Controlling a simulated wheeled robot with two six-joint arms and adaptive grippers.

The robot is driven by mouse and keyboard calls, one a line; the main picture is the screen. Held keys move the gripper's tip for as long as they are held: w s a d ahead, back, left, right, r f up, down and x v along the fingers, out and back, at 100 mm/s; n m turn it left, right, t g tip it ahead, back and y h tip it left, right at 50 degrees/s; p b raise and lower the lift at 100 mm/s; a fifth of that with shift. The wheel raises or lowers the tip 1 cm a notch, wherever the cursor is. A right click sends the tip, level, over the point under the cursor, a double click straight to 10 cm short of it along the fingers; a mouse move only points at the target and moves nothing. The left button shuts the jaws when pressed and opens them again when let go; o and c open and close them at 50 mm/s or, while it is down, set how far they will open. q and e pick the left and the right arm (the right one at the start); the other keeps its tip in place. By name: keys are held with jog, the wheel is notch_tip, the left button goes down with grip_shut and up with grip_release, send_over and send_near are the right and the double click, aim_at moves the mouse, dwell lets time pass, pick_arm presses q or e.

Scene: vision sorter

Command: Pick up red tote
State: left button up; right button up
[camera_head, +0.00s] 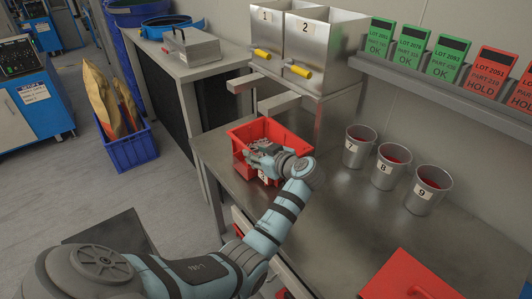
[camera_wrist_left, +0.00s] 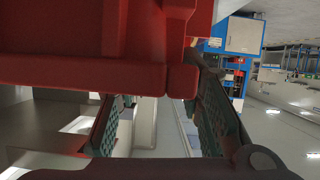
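The red tote (camera_head: 277,128) stands upright on the metal bench, left of the numbered cups, with small grey parts inside. A white label on its front is partly hidden by my wrist. My left gripper (camera_head: 259,153) is at the tote's near side, over its front wall. In the left wrist view the red tote (camera_wrist_left: 90,65) fills the upper left, close to the camera. The fingers of my left gripper (camera_wrist_left: 160,118) stand wide apart there, with the tote's lower edge across the gap. Whether either finger touches it I cannot tell. My right gripper is not in view.
Cups 7 (camera_head: 355,153), 8 (camera_head: 386,173) and 9 (camera_head: 423,197) stand right of the tote. Metal bins 1 and 2 (camera_head: 313,38) are behind it. A red box (camera_head: 405,280) lies at the front right. Bench between is clear. A blue crate (camera_head: 132,152) is on the floor.

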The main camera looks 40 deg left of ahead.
pick_arm(q)
jog(key=x, duration=0.1)
jog(key=b+x, duration=0.1)
jog(key=x, duration=0.1)
jog(key=shift+s+a, duration=0.15)
jog(key=shift+s, duration=0.2)
jog(key=shift+w+a+f, duration=0.1)
jog(key=shift+w+a, duration=0.1)
jog(key=shift+s+d, duration=0.1)
grip_shut()
jog(key=shift+r, duration=0.2)
